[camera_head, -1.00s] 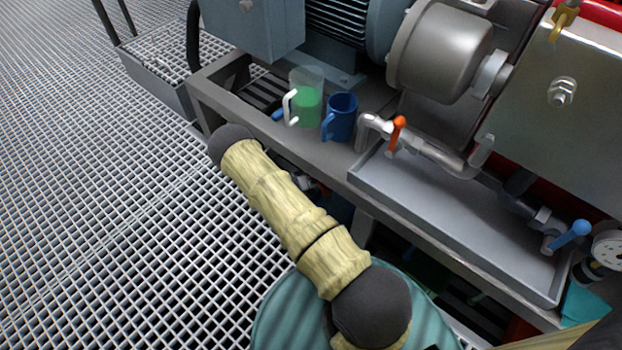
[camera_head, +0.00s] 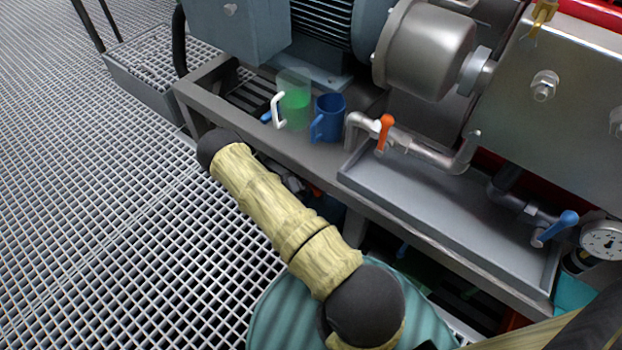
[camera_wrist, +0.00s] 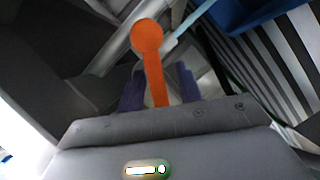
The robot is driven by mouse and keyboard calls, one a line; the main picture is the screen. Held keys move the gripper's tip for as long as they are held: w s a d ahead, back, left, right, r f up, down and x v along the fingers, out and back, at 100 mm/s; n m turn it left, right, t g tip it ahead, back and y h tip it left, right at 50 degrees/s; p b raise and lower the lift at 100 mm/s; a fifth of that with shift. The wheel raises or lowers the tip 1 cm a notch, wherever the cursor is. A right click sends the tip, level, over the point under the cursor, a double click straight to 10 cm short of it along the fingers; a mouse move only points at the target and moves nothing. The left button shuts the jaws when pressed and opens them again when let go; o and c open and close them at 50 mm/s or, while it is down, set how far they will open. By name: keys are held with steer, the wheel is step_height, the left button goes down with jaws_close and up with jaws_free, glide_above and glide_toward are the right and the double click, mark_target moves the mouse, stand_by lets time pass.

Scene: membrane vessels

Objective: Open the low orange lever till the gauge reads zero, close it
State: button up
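In the wrist view, an orange lever (camera_wrist: 154,75) with a round ball end stands between the two dark purple fingers of my gripper (camera_wrist: 160,88). The fingers are apart, with a gap visible beside the lever. In the head view my gripper is out of sight. Another orange lever (camera_head: 385,132) stands upright on the pipe above the tray. A round white gauge (camera_head: 603,240) is at the right edge; its reading is too small to tell.
A blue lever (camera_head: 556,227) sits beside the gauge. A grey drip tray (camera_head: 450,210) lies on the bench. A clear jug with green liquid (camera_head: 294,98) and a blue mug (camera_head: 329,116) stand near the bench edge. The grating floor (camera_head: 100,200) at left is clear.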

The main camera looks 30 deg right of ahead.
steer(key=p+v, duration=0.5)
steer(key=v, duration=1.2)
steer(key=shift+a+p, duration=0.2)
steer(key=shift+p, duration=0.15)
steer(key=shift+r, duration=0.1)
